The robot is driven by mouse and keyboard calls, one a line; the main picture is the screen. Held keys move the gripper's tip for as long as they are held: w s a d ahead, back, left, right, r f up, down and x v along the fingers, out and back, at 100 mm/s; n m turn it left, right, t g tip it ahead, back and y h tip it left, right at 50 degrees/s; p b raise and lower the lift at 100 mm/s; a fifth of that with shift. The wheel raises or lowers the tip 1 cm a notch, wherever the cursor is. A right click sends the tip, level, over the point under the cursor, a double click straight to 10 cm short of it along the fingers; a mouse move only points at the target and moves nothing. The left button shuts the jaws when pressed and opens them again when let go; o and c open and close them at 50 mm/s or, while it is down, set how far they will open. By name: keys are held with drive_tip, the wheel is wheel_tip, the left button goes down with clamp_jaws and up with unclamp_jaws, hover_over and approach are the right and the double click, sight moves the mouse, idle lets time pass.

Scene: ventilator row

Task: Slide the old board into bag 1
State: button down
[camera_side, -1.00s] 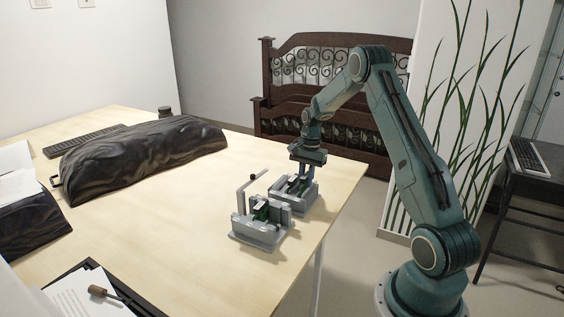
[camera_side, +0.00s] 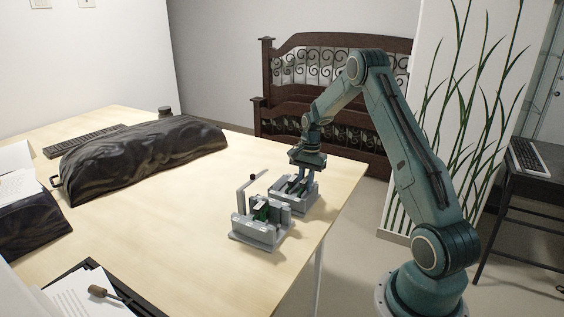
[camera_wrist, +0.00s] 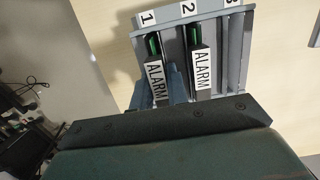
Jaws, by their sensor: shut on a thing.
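A grey rack with slots marked 1, 2 and 3 (camera_wrist: 228,68) fills the top of the wrist view. Two boards with green edges and white ALARM labels stand in it, one in line with 1 (camera_wrist: 156,80) and one in line with 2 (camera_wrist: 201,72). My gripper (camera_wrist: 157,88) is shut on the board at 1, with a blue-grey finger on each side. In the side view my gripper (camera_side: 301,176) points down into the rear grey rack (camera_side: 291,207). The lower end of the held board is hidden, so its depth in the slot is unclear.
A second grey holder (camera_side: 258,232) with a green board (camera_side: 261,211) and an upright post stands just in front of the rack. A large dark draped bundle (camera_side: 140,158) lies at left. The wooden table (camera_side: 170,225) between is clear.

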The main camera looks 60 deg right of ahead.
drive_tip(key=shift+f, duration=0.15)
drive_tip(key=c, duration=1.3)
unclamp_jaws()
drive_tip(key=shift+s+f, duration=0.1)
drive_tip(key=shift+s, duration=0.05)
drive_tip(key=shift+r, duration=3.65)
drive_tip(key=shift+a+r, duration=0.1)
